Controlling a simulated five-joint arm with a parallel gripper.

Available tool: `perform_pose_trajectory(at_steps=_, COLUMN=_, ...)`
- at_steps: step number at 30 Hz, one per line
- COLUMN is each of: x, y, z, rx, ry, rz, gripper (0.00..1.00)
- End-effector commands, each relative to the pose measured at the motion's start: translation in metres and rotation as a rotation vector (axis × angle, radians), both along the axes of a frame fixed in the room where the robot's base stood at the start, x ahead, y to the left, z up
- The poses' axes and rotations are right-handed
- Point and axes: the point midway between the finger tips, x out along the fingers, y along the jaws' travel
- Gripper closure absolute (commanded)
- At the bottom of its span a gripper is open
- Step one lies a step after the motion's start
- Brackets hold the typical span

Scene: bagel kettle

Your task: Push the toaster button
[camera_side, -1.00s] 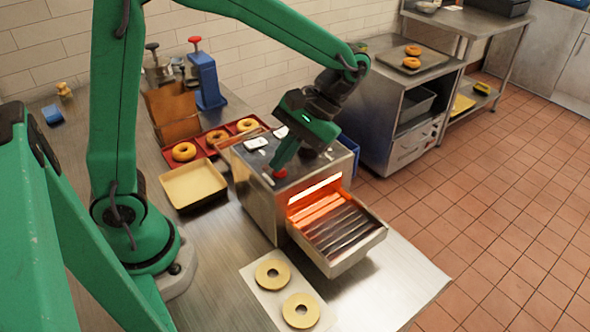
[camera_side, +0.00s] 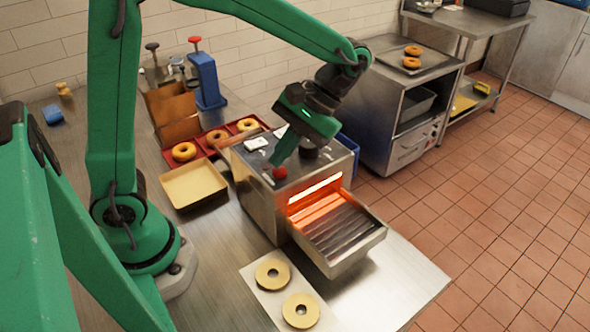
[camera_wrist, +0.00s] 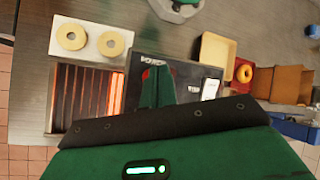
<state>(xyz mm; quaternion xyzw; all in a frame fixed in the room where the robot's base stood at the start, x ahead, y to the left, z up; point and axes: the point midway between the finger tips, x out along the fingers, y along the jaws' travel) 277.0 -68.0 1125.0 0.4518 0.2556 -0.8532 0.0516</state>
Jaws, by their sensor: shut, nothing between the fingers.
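The toaster (camera_side: 262,208) is a steel box on the counter with a glowing orange opening and a slatted tray (camera_side: 345,234) sticking out in front. Its red button (camera_side: 280,172) is on the top, near the left front edge. My gripper (camera_side: 274,163) is shut and empty, pointing down at the button, with its tips just behind and above it. I cannot tell whether they touch. In the wrist view my gripper (camera_wrist: 157,103) covers most of the button, with red showing at both sides of the fingers. The tray (camera_wrist: 88,95) shows empty slats there.
Two cut bagel halves lie on a white board (camera_side: 257,283) in front. A beige tray (camera_side: 193,185) and a red tray (camera_side: 207,146) with bagels stand left of and behind the toaster. A blue press (camera_side: 207,82) stands at the back.

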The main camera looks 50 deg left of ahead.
Motion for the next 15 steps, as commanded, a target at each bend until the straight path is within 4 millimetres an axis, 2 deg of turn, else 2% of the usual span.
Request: perform_pose_trajectory(at_steps=15, x=0.0, y=0.0, z=0.033, rx=0.0, ry=-0.002, rz=0.0, gripper=1.0)
